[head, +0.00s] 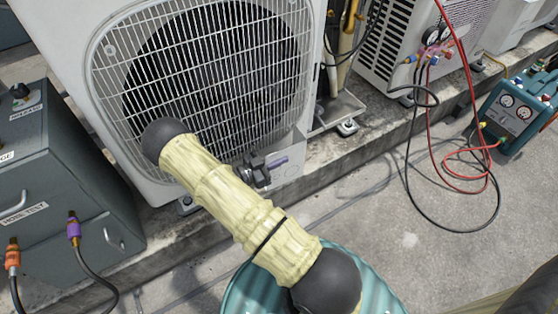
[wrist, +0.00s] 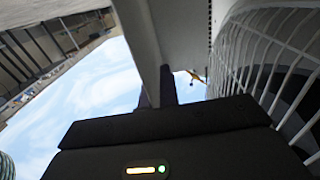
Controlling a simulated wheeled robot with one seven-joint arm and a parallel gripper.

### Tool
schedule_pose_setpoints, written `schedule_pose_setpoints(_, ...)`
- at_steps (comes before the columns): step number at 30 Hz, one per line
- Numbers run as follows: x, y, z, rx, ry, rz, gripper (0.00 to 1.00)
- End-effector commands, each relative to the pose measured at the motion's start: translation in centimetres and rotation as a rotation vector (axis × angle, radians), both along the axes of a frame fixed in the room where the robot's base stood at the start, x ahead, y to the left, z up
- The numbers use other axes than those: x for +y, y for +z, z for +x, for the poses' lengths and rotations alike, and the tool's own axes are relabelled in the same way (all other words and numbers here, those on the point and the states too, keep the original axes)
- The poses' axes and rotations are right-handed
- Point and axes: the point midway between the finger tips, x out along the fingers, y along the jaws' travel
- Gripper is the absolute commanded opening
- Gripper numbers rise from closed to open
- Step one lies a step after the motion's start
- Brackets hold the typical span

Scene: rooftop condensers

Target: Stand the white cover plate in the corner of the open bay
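My gripper (head: 268,166) is low in front of the big condenser's grille, near its bottom right corner. In the wrist view its two dark fingers (wrist: 156,92) stand on either side of a pale upright strip, which looks like the white cover plate (wrist: 140,35) seen nearly edge-on. The fingers look shut on it. In the head view a pale panel, likely the plate, shows beside the gripper (head: 290,170), but it blends with the condenser's casing. The open bay (head: 338,108) is right of the condenser, with pipes above and a shallow grey tray floor.
The condenser (head: 85,75) stands close against my arm. A grey cabinet (head: 75,150) with hoses is at left. A second condenser (head: 400,45) with gauges (head: 433,48), looped red and black hoses, and a teal recovery machine (head: 515,110) are at right. A concrete ledge runs below.

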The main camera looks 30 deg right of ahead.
Motion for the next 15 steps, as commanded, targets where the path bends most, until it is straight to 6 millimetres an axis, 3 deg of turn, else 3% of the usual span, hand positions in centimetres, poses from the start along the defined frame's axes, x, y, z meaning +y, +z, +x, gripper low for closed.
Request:
schedule_pose_setpoints(2, 0.00, -0.23, -0.01, 0.000, 0.000, 0.000, 0.05)
schedule_pose_setpoints(5, 0.00, -0.17, -0.01, 0.000, 0.000, 0.000, 0.24)
schedule_pose_setpoints(15, 0.00, -0.25, -0.01, 0.000, 0.000, 0.000, 0.24)
